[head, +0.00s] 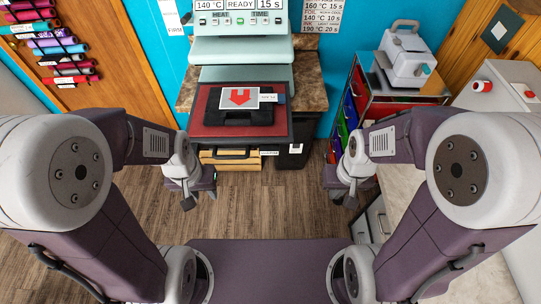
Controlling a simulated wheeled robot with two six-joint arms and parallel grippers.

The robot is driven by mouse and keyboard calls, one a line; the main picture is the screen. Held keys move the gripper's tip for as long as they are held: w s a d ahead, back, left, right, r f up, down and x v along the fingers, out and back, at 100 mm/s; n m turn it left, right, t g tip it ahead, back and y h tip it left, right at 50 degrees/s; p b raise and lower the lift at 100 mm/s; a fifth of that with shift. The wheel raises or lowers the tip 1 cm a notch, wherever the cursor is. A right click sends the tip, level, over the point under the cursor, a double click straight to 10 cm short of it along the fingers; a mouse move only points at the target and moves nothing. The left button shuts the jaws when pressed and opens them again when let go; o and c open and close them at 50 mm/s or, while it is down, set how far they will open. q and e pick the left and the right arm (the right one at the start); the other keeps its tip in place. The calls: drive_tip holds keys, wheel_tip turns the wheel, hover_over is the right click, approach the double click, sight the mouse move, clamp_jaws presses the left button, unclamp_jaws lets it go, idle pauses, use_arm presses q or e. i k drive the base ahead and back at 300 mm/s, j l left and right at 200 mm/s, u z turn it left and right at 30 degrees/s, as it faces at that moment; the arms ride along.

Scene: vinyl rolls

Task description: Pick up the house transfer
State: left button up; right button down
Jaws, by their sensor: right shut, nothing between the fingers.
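A pale sheet with a red house-like or arrow-like shape pointing down (240,97) lies on a black item on the red lower plate (208,124) of the heat press; this looks like the house transfer. A small white label lies at its right edge. My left gripper (199,199) hangs in front and left of the press, apart from it; its fingers are too small to judge. My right gripper (342,198) hangs in front and right of the press, shut and empty. Neither gripper touches the sheet.
The heat press's raised upper part (242,50) stands behind the plate. A dark bin (295,155) and a wooden crate (228,157) sit below. At right is a drawer cart (352,95) with a white machine (405,55) on top. Vinyl rolls (60,50) hang at left. The floor between my arms is clear.

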sight(231, 97)
drive_tip(key=i+j+z, duration=0.2)
drive_tip(key=z, duration=0.25)
drive_tip(key=i+j+z, duration=0.15)
drive_tip(key=j+z, duration=0.3)
drive_tip(key=i+j+z, duration=0.1)
drive_tip(key=j+z, duration=0.2)
drive_tip(key=z, duration=0.15)
drive_tip(key=j+z, duration=0.9)
